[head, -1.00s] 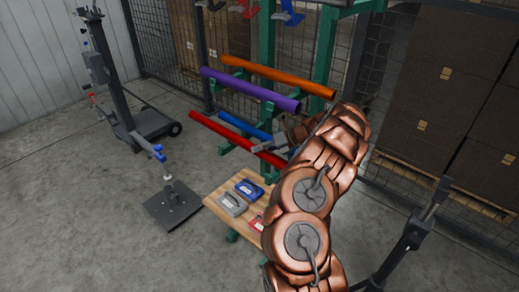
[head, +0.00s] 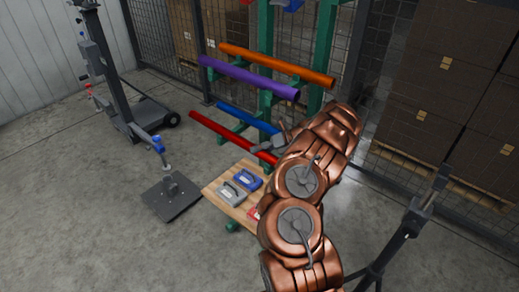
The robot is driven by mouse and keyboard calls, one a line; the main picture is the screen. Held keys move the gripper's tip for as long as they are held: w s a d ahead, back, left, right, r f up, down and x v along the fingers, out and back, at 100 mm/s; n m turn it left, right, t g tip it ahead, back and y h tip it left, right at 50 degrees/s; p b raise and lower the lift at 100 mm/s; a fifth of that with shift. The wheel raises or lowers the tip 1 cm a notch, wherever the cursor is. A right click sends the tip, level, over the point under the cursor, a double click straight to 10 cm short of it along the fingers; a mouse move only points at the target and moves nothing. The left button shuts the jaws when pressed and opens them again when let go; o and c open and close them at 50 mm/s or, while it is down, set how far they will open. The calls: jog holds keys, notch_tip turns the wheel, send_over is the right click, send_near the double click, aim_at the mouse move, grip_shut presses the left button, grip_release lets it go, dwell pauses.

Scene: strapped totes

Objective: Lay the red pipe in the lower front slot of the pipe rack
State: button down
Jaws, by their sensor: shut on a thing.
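The red pipe (head: 228,135) slopes down to the right, in front of and below the blue pipe (head: 245,118). My gripper (head: 270,146) is at the red pipe's right end and shut on it; the arm partly hides the fingers. The green pipe rack (head: 322,50) stands behind. An orange pipe (head: 275,65) lies at its upper back and a purple pipe (head: 248,77) at its upper front. The blue pipe is at the lower back. I cannot tell whether the red pipe touches the lower front slot.
A low wooden-topped table (head: 212,191) holds a grey item (head: 231,193), a blue item (head: 249,180) and a partly hidden red one, close below the red pipe. A dark stand (head: 172,196) is at left. Stacked boxes (head: 440,90) are at right.

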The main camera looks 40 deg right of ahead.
jog(key=c, duration=0.6)
grip_release()
jog(key=v, duration=1.2)
